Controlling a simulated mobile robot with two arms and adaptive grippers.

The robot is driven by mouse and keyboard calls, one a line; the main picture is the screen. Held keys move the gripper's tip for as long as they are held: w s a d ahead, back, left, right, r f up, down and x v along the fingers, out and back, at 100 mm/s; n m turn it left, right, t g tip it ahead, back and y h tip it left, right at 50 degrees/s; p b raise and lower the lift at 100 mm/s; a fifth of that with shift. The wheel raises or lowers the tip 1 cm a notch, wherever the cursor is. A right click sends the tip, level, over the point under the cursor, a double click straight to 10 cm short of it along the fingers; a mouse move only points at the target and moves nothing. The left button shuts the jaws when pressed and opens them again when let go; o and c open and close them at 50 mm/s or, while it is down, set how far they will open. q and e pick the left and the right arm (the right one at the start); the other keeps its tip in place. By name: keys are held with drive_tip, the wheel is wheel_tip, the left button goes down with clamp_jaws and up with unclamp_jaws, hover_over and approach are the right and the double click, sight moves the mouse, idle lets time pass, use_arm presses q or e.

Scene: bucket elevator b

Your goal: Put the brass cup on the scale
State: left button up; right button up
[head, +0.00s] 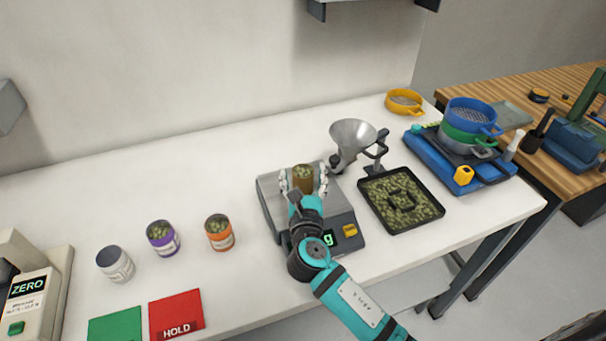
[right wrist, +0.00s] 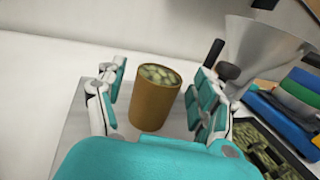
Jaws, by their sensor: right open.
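The brass cup (head: 303,178), filled with greenish pellets, stands upright on the metal plate of the scale (head: 333,201). My right gripper (head: 303,186) is around the cup, with one finger on each side. In the right wrist view the cup (right wrist: 155,98) stands between the open fingers of my right gripper (right wrist: 158,105), with a gap on both sides. The scale's green display is partly hidden by my right arm. My left gripper is not in view.
A steel funnel (head: 352,136) on a stand and a black tray of pellets (head: 402,200) are right of the scale. Orange (head: 219,233), purple (head: 163,238) and white (head: 115,264) cans stand to the left. The table's back left is clear.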

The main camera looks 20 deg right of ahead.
drive_tip(key=b+v, duration=0.1)
drive_tip(key=v, duration=1)
drive_tip(key=shift+s+b, duration=0.1)
drive_tip(key=shift+b, duration=0.2)
